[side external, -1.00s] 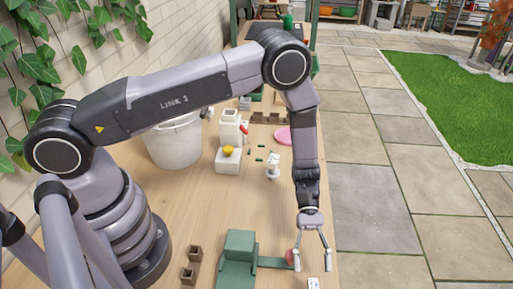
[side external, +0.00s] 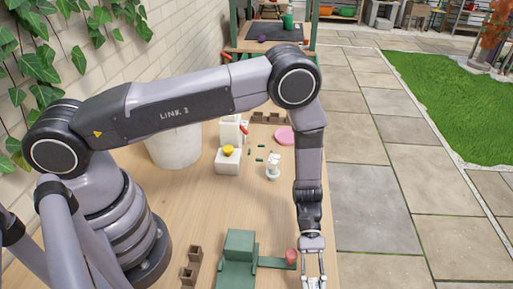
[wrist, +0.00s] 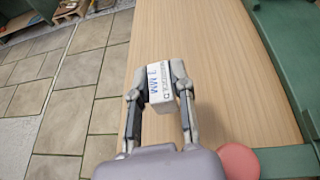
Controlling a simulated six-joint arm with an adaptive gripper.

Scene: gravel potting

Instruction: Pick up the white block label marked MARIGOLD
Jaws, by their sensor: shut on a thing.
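A white block label (wrist: 158,82) sits between the two fingers of my gripper (wrist: 157,85) in the wrist view. Blue lettering runs along one face, tilted and only partly readable, and dark print shows on another face. My gripper is shut on this block, with a finger against each side. In the side external view my gripper (side external: 312,280) points down at the bottom of the picture, over the right edge of the bench. The block is hard to make out there. I cannot tell whether it touches the wood.
A red round-topped piece (side external: 291,256) stands close to the left of my gripper, by a green block with an arm (side external: 240,245). Brown square pots (side external: 190,270) lie farther left. A white figure-like piece (side external: 273,168) and a pink disc (side external: 285,136) are farther back. The wooden bench (side external: 200,220) is clear mid-left.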

